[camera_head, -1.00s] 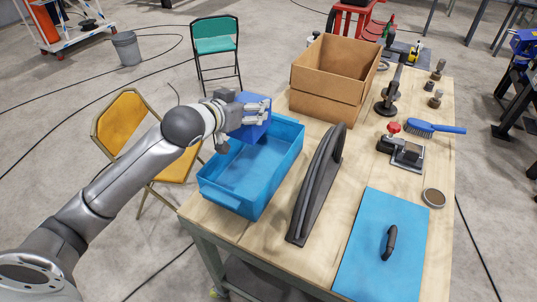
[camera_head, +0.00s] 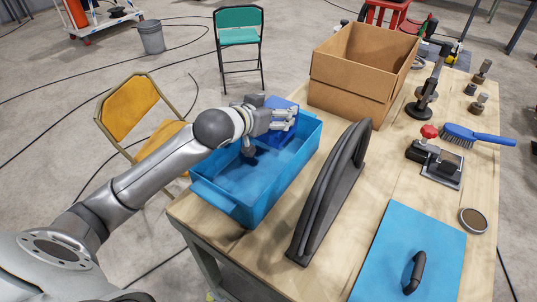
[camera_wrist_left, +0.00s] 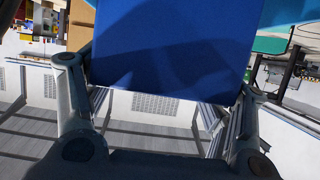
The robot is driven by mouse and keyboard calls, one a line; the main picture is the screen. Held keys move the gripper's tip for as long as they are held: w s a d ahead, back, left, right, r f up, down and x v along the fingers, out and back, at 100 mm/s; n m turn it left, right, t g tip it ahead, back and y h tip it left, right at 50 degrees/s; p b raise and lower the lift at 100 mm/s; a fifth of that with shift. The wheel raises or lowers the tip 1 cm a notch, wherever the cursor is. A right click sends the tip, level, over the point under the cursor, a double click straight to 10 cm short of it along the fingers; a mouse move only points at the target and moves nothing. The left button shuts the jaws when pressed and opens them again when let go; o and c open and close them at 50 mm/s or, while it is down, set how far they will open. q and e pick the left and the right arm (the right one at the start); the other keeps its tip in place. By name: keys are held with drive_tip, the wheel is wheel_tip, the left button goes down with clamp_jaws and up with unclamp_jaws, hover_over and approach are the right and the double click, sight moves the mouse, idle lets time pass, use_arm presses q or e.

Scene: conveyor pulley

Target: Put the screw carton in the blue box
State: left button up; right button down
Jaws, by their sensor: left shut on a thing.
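The screw carton is a dark blue block (camera_head: 281,103), partly hidden by my gripper's fingers in the head view. It fills the upper middle of the left wrist view (camera_wrist_left: 170,45). My left gripper (camera_head: 278,119) is shut on the carton at the far end of the blue box. The blue box is a light blue open bin (camera_head: 219,199) at the table's left edge. The carton is over or partly within its far end; I cannot tell whether it touches the floor or wall. A dark patch, perhaps a shadow, lies inside the box. My right gripper is not in view.
A cardboard box (camera_head: 352,81) stands just behind the blue box. A black curved part (camera_head: 325,200) stands to its right. A blue panel with a handle (camera_head: 398,240), a brush (camera_head: 477,136) and a clamp (camera_head: 435,160) lie farther right. A yellow chair (camera_head: 130,106) stands at left.

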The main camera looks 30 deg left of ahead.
sight(265, 138)
use_arm(q)
wheel_tip(265, 138, down, 8)
drive_tip(key=shift+s+r, duration=0.1)
idle(0.4)
drive_tip(key=o, duration=1.3)
drive_tip(key=shift+b+v, duration=0.4)
drive_tip(key=shift+v, duration=3.4)
